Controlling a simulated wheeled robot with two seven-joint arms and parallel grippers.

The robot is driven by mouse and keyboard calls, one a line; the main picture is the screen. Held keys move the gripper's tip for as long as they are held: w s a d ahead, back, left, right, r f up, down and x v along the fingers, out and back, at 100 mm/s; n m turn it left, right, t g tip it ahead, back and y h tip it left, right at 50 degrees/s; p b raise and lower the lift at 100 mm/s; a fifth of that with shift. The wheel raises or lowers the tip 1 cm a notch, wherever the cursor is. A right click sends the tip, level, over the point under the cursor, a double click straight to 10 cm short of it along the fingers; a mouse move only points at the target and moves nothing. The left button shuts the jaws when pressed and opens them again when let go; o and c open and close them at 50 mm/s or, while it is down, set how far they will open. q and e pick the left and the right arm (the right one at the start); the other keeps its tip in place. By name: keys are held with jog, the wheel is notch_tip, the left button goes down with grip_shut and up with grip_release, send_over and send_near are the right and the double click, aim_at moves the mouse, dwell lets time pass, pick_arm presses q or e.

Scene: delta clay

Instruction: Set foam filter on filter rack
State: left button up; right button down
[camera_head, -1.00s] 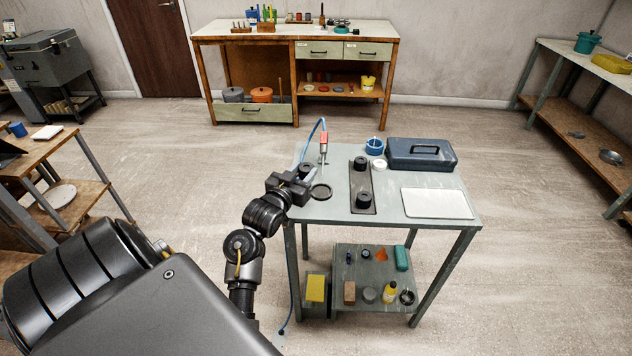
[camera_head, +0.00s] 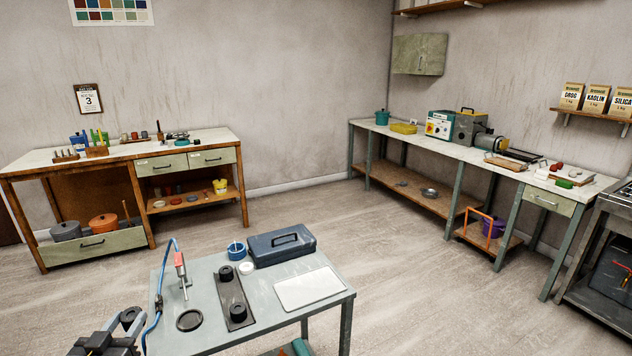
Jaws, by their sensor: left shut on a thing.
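My left gripper (camera_head: 128,325) is at the bottom left, left of the small grey table, and partly cut off by the frame. It is shut on a small dark round piece, which looks like the foam filter (camera_head: 130,316). A dark strip on the table, which may be the filter rack (camera_head: 232,293), carries two black round pieces (camera_head: 226,272), one near each end. A flat dark ring (camera_head: 189,320) lies to the left of the strip. My right gripper is out of view.
On the grey table (camera_head: 207,341) are a red-topped tool with a blue hose (camera_head: 181,265), a blue cup (camera_head: 236,251), a dark blue case (camera_head: 281,245) and a white board (camera_head: 309,288). A long bench (camera_head: 455,155) stands at the right wall. Open floor surrounds the table.

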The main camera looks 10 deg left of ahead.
pick_arm(q)
jog(key=d+m+g+h, duration=0.1)
jog(key=d+m+h, duration=0.7)
jog(key=d, duration=1.7)
jog(key=h, duration=0.4)
jog(key=shift+d+m+g+h, duration=0.3)
jog(key=shift+d, duration=0.05)
jog(key=shift+w, duration=0.1)
